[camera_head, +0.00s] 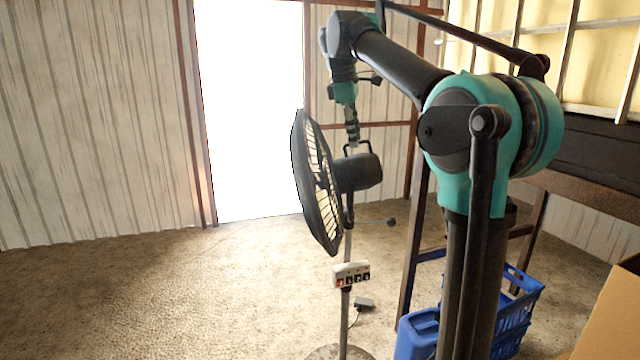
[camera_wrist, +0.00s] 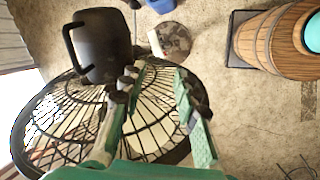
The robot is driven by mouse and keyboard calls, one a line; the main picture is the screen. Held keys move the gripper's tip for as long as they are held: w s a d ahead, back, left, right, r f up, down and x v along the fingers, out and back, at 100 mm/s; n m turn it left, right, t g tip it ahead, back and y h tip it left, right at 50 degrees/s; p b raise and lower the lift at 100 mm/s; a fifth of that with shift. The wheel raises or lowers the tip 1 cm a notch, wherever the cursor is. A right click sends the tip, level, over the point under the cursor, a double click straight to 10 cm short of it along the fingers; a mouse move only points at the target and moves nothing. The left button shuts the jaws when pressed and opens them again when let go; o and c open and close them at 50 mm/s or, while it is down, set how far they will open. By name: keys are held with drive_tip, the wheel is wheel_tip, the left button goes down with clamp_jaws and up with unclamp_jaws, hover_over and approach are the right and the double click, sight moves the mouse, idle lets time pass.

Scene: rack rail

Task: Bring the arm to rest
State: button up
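My gripper (camera_head: 352,146) hangs pointing down from my raised, bent arm, just above and behind the head of a black standing fan (camera_head: 318,180). In the wrist view, my gripper's two green fingers (camera_wrist: 155,82) are spread apart with nothing held between them. The fan's wire cage (camera_wrist: 65,115) lies below and behind the fingers, with its dark motor housing (camera_wrist: 103,48) to their left. Whether the fingers touch the fan cannot be told.
A blue basket (camera_head: 518,310) and blue jerrycan (camera_head: 417,335) stand by my arm's column. A cardboard box (camera_head: 612,325) is at the right edge. A wooden barrel (camera_wrist: 275,45) shows in the wrist view. The floor (camera_head: 150,300) at left is clear, before a bright doorway (camera_head: 250,110).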

drive_tip(key=s+d+f+m+y, duration=0.1)
drive_tip(key=s+d+f+m, duration=0.15)
drive_tip(key=f, duration=0.55)
drive_tip(key=s+d+f+m, duration=0.2)
drive_tip(key=s+f+m, duration=0.15)
drive_tip(key=f, duration=0.55)
drive_tip(key=s+d+f+m+y, duration=0.15)
drive_tip(key=s+f, duration=0.25)
drive_tip(key=f, duration=0.4)
drive_tip(key=s+d+f+m+t, duration=0.1)
drive_tip(key=s+d+f+m, duration=0.2)
drive_tip(key=s+f, duration=1.5)
drive_tip(key=f+m, duration=0.1)
drive_tip(key=m, duration=0.3)
drive_tip(key=shift+d+f+t, duration=0.35)
drive_tip(key=shift+t, duration=0.05)
